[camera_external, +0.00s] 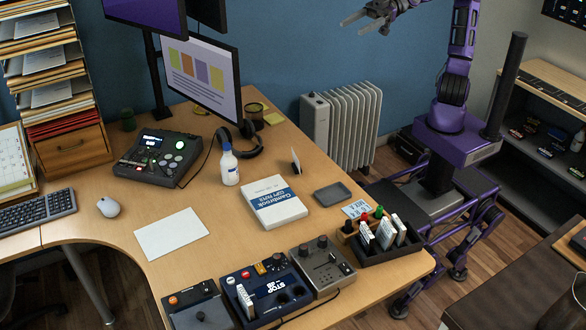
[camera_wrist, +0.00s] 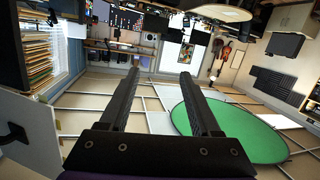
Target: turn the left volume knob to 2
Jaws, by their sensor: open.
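A grey control box (camera_external: 338,268) stands on the desk near its front edge. Two dark round knobs sit side by side along its back part, a left knob (camera_external: 304,250) and a right knob (camera_external: 322,242). Their markings and pointer positions are too small to read. My gripper (camera_external: 350,28) is raised at the top of the external view, far above and behind the box, touching nothing. In the wrist view my gripper (camera_wrist: 158,75) shows two dark fingers spread apart with nothing between them. The knobs are not in the wrist view.
A dark blue box marked STOP (camera_external: 268,298) adjoins the grey box on the left. A black tray (camera_external: 378,254) with cards and coloured pieces stands to its right. A monitor (camera_external: 203,75) stands further back.

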